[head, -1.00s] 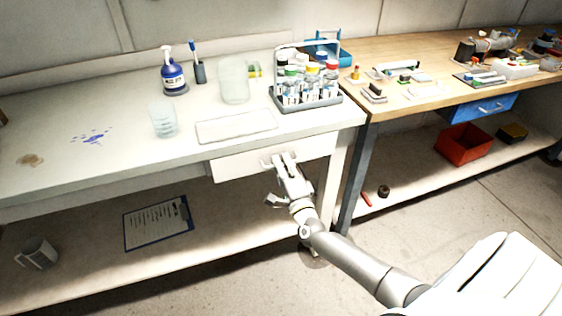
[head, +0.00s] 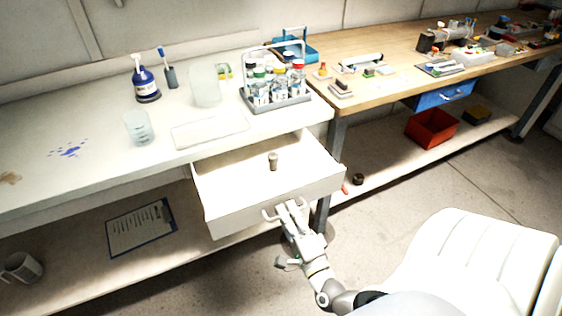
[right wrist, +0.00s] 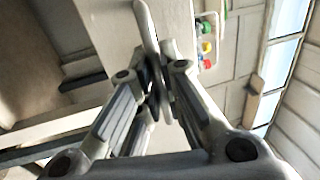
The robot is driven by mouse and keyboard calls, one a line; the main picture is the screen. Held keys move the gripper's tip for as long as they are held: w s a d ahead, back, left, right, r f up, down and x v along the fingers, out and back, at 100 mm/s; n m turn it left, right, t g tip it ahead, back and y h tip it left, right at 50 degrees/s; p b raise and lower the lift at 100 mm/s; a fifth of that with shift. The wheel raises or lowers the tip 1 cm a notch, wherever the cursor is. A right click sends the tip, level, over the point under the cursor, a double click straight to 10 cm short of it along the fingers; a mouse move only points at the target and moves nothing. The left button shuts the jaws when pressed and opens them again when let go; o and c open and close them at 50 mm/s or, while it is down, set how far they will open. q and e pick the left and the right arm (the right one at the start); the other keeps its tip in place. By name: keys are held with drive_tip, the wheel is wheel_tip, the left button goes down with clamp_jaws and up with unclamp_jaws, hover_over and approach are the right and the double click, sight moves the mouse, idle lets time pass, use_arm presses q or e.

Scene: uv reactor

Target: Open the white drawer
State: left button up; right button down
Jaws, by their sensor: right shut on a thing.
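The white drawer (head: 238,213) under the white bench stands pulled well out, with its inside showing. A small grey-brown cylindrical object (head: 273,161) stands inside it. My right gripper (head: 288,209) is at the drawer front, shut on the drawer's handle (head: 268,212). In the right wrist view the fingers (right wrist: 158,85) close around the pale handle bar (right wrist: 148,30). My left gripper is not in view.
A clipboard (head: 141,228) lies on the shelf below. Open floor lies in front.

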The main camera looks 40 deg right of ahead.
drive_tip(key=shift+s+a, duration=0.15)
drive_tip(key=shift+s, duration=0.35)
drive_tip(key=c, duration=1.6)
unclamp_jaws()
drive_tip(key=shift+o, duration=0.2)
drive_tip(key=v, duration=1.2)
